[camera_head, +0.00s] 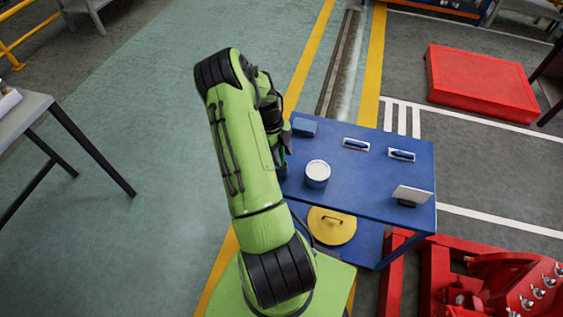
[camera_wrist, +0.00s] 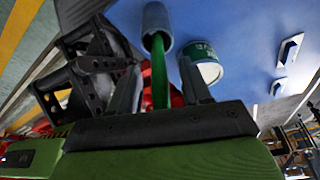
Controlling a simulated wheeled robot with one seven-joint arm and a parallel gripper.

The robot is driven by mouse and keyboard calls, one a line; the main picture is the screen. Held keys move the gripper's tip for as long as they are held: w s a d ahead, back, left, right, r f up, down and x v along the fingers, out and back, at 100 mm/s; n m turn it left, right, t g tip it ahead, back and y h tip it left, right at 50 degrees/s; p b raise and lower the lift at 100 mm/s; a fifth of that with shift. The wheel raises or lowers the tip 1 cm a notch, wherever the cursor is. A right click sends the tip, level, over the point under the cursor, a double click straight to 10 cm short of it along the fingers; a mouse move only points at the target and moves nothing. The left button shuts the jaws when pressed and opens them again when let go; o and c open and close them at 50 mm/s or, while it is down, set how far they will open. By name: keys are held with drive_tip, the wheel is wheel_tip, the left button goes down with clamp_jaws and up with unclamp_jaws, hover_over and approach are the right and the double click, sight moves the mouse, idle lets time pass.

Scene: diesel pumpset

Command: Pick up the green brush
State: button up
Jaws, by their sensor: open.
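The green brush shows in the wrist view as a thin green handle (camera_wrist: 159,75) sticking out of a grey cylindrical cup (camera_wrist: 156,22) on the blue table. Its bristle end is not visible. My gripper (camera_wrist: 157,85) is open, with its two dark fingers on either side of the handle and a gap visible on each side. In the head view my gripper (camera_head: 278,118) is over the table's left edge, mostly hidden behind my arm. The cup and brush are largely hidden there.
The blue table (camera_head: 355,190) also bears a blue block (camera_head: 303,127), two blue-handled trowels (camera_head: 356,144) (camera_head: 402,155) and a white-bladed tool (camera_head: 412,195). A yellow lid (camera_head: 330,228) lies on the lower shelf.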

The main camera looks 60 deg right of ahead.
clamp_jaws()
drive_tip(key=shift+r, duration=0.1)
